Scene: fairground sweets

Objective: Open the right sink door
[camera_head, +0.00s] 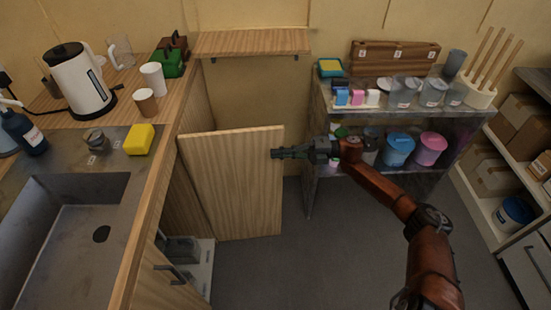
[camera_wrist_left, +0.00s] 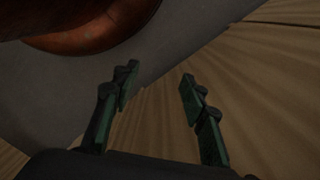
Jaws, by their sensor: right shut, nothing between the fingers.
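The right sink door (camera_head: 235,185) is a pale wooden panel. It stands swung out wide from the far end of the sink cabinet, and the cabinet's inside (camera_head: 187,250) shows beside it. My right gripper (camera_head: 275,154) is shut and empty, its tips at the door's free edge, near the top; I cannot tell whether they touch. The other sink door (camera_head: 150,285), with a dark handle, is at the lower left and looks closed. My left gripper (camera_wrist_left: 158,88) shows only in the left wrist view, fingers apart with nothing between them.
The counter holds a metal sink (camera_head: 75,235), a yellow sponge (camera_head: 139,139) and a white kettle (camera_head: 78,80). A metal shelf unit (camera_head: 312,185) with tubs stands to the right of the door. The grey floor (camera_head: 350,250) between is clear.

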